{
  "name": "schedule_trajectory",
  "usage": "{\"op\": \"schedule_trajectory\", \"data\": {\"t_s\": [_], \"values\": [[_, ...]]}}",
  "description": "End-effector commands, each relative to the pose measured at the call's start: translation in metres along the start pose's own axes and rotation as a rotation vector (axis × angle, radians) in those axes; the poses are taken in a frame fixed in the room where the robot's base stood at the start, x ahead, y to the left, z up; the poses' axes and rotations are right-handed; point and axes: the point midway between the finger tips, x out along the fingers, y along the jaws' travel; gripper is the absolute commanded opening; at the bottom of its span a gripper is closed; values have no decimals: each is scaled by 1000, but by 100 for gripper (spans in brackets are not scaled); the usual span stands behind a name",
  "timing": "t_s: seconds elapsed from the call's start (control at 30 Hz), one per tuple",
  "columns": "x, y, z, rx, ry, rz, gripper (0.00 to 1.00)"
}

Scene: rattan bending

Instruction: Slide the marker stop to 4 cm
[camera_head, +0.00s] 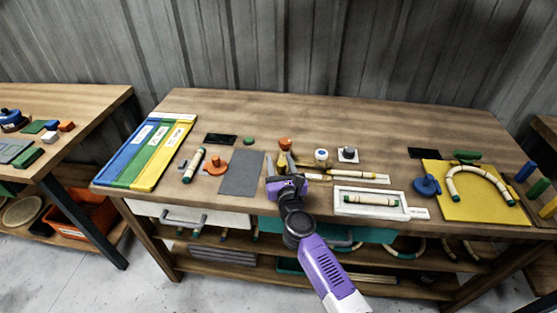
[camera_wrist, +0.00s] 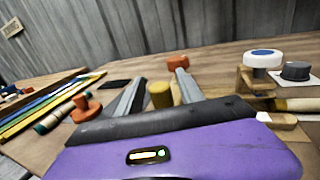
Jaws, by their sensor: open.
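My gripper (camera_head: 281,166) is over the front middle of the bench, its fingers pointing to the back. In the wrist view my gripper (camera_wrist: 159,88) has its two grey fingers spread apart. A yellow-brown cylinder (camera_wrist: 160,94) shows between them, and I cannot tell if it touches either finger. A light wooden bracket (camera_wrist: 249,82) stands right of the fingers. A pale rod with a white strip (camera_head: 375,179) lies right of my gripper. I cannot make out the marker stop or any scale marks for certain; my gripper hides part of this area.
An orange knob (camera_head: 285,144) stands behind my gripper. A blue-topped white pot (camera_head: 321,156) and a dark knob (camera_head: 348,153) stand to its right. A white tray (camera_head: 340,207) with a rattan piece lies at the front. A grey mat (camera_head: 242,174) lies left, bare.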

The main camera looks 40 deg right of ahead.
Motion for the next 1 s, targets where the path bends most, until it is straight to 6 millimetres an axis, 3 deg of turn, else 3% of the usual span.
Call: {"op": "schedule_trajectory", "data": {"t_s": [0.1, 0.4, 0.43, 0.6, 0.67, 1.0], "values": [[9, 0, 0, -1, 0, 0, 44], [11, 0, 0, -2, 1, 0, 44], [11, 0, 0, -2, 1, 0, 42], [11, 0, 0, -2, 0, 0, 9], [11, 0, 0, -2, 0, 0, 0], [11, 0, 0, -2, 0, 0, 0]]}}
